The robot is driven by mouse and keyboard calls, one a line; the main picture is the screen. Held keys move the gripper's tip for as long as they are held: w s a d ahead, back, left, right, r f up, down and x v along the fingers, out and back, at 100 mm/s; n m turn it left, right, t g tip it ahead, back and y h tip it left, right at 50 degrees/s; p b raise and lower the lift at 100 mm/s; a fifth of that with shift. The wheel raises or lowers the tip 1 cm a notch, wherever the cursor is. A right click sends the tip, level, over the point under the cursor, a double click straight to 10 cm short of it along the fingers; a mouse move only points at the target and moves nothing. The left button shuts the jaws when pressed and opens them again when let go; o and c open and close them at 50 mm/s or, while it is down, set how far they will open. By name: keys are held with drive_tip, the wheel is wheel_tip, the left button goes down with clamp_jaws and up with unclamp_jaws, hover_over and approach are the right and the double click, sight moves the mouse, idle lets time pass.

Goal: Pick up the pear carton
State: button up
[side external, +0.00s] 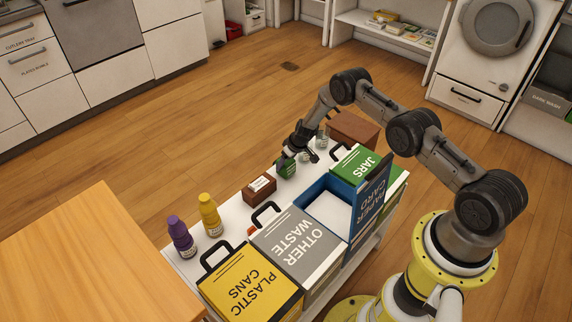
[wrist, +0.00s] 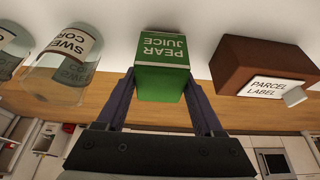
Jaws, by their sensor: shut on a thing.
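In the side external view the green carton (side external: 286,168) is at the back edge of the white bench, under my gripper (side external: 290,157). The fingers come at it from above and partly hide it. I cannot tell whether its base touches the bench.
A brown parcel box (side external: 260,189) and a glass jar (wrist: 65,62) flank the carton. Yellow (side external: 210,214) and purple (side external: 181,236) bottles stand farther left. Bins line the bench front: plastic cans (side external: 250,290), other waste (side external: 298,240), an open blue paper bin (side external: 314,190) and green jars (side external: 354,164).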

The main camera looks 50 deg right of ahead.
drive_tip(key=s+a+r, duration=0.3)
drive_tip(key=s+r, duration=0.9)
drive_tip(key=s, duration=0.1)
drive_tip(key=shift+s, duration=0.35)
drive_tip(key=shift+a, duration=0.1)
idle(0.9)
drive_tip(key=s+d+r+m+g+h, duration=0.25)
drive_tip(key=s+m+g+h, duration=0.25)
drive_tip(key=s+m, duration=1)
drive_tip(key=w+f+m, duration=0.3)
drive_tip(key=f, duration=0.3)
drive_tip(key=shift+d+f+y, duration=0.2)
drive_tip(key=shift+f+y, duration=0.1)
drive_tip(key=shift+f, duration=0.05)
